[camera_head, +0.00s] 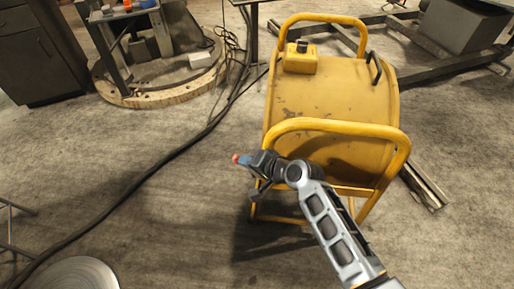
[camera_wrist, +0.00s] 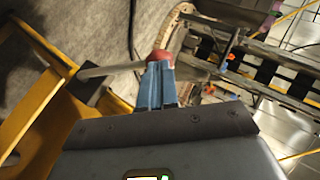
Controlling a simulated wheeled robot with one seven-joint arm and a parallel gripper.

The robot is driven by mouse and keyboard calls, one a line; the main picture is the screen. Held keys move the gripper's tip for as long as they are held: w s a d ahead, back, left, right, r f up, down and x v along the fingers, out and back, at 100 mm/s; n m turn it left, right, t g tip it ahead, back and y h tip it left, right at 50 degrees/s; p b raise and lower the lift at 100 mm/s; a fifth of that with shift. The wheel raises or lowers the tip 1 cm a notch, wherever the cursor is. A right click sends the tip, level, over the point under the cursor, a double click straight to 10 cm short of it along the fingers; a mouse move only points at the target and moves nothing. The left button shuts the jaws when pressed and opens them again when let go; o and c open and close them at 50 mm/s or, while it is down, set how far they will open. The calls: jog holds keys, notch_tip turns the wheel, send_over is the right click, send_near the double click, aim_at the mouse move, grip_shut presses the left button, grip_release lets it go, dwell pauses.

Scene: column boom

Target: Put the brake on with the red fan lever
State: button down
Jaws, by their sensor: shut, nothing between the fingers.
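The red knob (camera_wrist: 159,57) shows in the wrist view at the tip of my gripper (camera_wrist: 156,68). A grey rod (camera_wrist: 112,69) runs from it, leftward, to a black block on the yellow frame; this looks like the lever. The blue fingers are shut and lie against or just in front of the knob; I cannot tell if they touch it. In the head view my gripper (camera_head: 246,161) is beside the lower left of the yellow drum unit (camera_head: 330,105), with the red knob (camera_head: 235,158) just past the fingertips. The rod is hidden there.
The drum unit has tubular yellow rails (camera_head: 340,125), a yellow box (camera_head: 300,60) with a black knob on top and a black handle (camera_head: 374,68). A dark cable (camera_head: 150,172) crosses the floor at left. Open floor lies left of the unit; metal beams (camera_head: 440,65) lie behind it.

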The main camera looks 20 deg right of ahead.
jog(key=shift+w+a+f+n+g+h+p, duration=0.15)
jog(key=shift+w+a+f+g+h+p, duration=0.25)
jog(key=shift+a+p, duration=0.3)
jog(key=shift+w+a+f+n+g+h+p, duration=0.25)
jog(key=shift+w+a+f+h+p, duration=0.1)
jog(key=shift+a+f+h+p, duration=0.35)
jog(key=shift+w+a+f+n+g+h+p, duration=0.1)
jog(key=shift+w+a+f+g+h+p, duration=0.25)
jog(key=shift+a+p, duration=0.3)
jog(key=shift+a, duration=0.15)
